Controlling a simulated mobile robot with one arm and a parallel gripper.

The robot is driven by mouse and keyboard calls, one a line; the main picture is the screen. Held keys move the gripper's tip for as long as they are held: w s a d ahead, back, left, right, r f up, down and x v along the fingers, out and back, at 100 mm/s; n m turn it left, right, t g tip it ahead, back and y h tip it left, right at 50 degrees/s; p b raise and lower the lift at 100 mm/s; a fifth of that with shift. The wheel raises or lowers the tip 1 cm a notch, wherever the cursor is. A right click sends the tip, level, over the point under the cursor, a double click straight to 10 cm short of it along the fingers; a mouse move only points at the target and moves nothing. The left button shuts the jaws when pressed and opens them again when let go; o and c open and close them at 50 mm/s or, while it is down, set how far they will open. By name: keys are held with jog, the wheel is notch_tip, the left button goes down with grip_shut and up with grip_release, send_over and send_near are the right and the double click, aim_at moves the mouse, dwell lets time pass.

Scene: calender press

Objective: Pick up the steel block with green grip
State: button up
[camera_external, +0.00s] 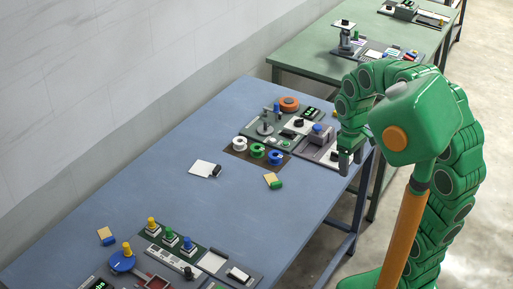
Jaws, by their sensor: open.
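The steel block with green grip (169,238) appears to be the small upright block at the near left of the blue table (200,205). It stands in a row on a dark green plate (205,250), between a block with a yellow grip (152,226) and one with a blue grip (188,246). My gripper (347,164) is far from it, at the table's right edge beside the farther station. It points down, and its jaws are open and small in view. I see nothing held in it.
A station with spools (257,150), an orange disc (289,103) and small devices fills the table's far right. A white card (205,169) and a tan piece with a green end (273,181) lie mid-table. A green table (305,50) stands behind. The central blue surface is mostly clear.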

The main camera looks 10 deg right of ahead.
jog(key=w+a+f+n, duration=0.1)
jog(key=w+a+n, duration=0.2)
jog(key=w+a, duration=0.35)
jog(key=w+a+n, duration=0.3)
jog(key=a, duration=0.6)
jog(key=n+t, duration=0.1)
jog(key=n, duration=1.3)
send_over(168, 228)
jog(key=f, duration=1.3)
jog(key=shift+d+f, duration=0.2)
jog(key=shift+f, duration=0.05)
jog(key=shift+a+f, duration=0.1)
jog(key=shift+f, duration=3.85)
jog(key=c, duration=1.2)
jog(key=shift+r, duration=0.1)
